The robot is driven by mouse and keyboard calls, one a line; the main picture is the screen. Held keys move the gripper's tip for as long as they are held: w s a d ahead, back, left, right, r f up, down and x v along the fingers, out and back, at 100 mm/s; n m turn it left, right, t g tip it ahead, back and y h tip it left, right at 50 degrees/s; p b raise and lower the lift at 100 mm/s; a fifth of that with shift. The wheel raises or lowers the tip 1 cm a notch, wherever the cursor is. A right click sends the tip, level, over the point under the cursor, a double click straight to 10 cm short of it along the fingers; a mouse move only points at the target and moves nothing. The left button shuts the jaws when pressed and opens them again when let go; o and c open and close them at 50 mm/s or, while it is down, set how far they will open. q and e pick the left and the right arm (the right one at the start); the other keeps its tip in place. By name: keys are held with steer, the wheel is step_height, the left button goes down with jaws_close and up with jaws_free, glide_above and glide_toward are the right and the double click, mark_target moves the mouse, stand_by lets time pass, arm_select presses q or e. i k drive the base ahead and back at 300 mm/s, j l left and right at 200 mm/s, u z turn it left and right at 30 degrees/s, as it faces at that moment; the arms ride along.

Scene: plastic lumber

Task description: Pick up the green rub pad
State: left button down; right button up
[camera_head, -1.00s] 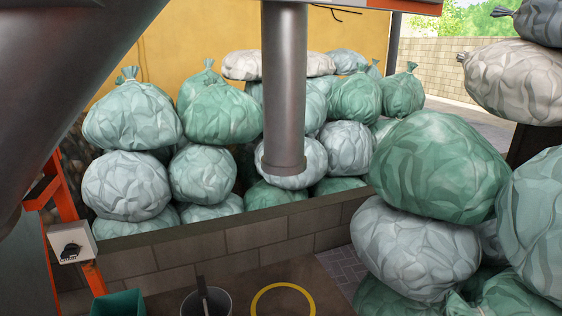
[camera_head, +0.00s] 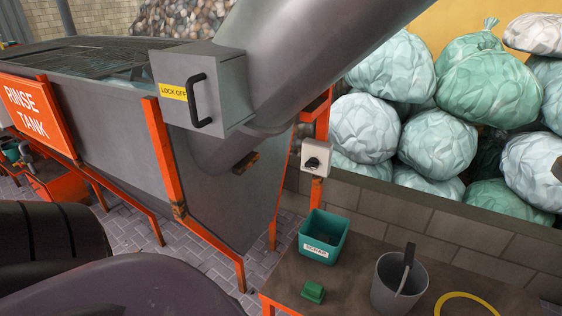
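A small green block that looks like the rub pad (camera_head: 313,291) lies on the brown-topped table (camera_head: 352,290) at the bottom centre of the head view. It lies near the table's left side, in front of the green scrap box (camera_head: 323,240) and left of the grey bucket (camera_head: 399,285). Nothing covers it. Dark rounded parts, probably my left arm, fill the lower left corner, apart from the pad. Neither gripper shows.
A yellow ring (camera_head: 467,304) lies on the table right of the bucket. The rinse tank (camera_head: 90,75) on orange legs stands at the left, with a thick grey chute rising right. A block wall (camera_head: 430,225) and stacked bags are behind the table.

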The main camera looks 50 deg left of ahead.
mark_target(311, 290)
steer(key=u, duration=1.15)
steer(key=z, duration=1.4)
steer(key=u, duration=1.4)
